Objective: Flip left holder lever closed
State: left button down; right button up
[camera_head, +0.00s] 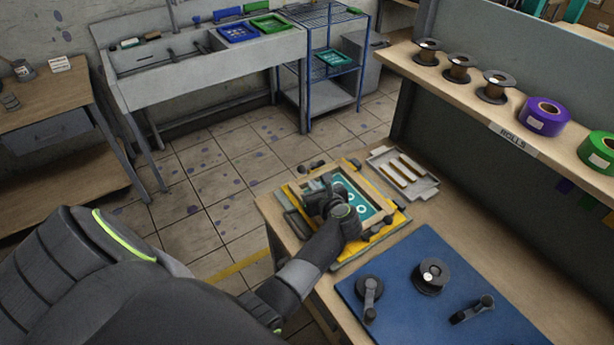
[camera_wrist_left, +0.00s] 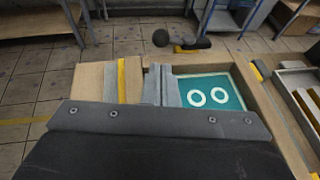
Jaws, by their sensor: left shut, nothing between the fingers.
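The screen frame, wooden with a teal mesh (camera_head: 362,207) and white rings, sits in a yellow-edged printing jig on the bench. The mesh also shows in the left wrist view (camera_wrist_left: 225,92). In that view, a black lever with a round knob (camera_wrist_left: 160,38) stands at the jig's far edge, beside a yellow block. I cannot tell for sure whether it is the left holder lever. My left gripper (camera_head: 318,200) is over the left part of the frame. Its grey fingers (camera_wrist_left: 162,85) are shut and empty, apart from the knob in the wrist view. My right gripper is out of view.
A grey tray (camera_head: 420,184) with light strips lies beyond the jig. A blue mat (camera_head: 440,320) with a spool (camera_head: 432,275) and small dark parts lies nearer. A shelf with rolls (camera_head: 545,115) borders the right. Floor is open left of the bench.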

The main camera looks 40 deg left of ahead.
aim_at(311, 165)
pick_arm(q)
jog(key=shift+p+x, duration=0.45)
jog(key=shift+x, duration=2.3)
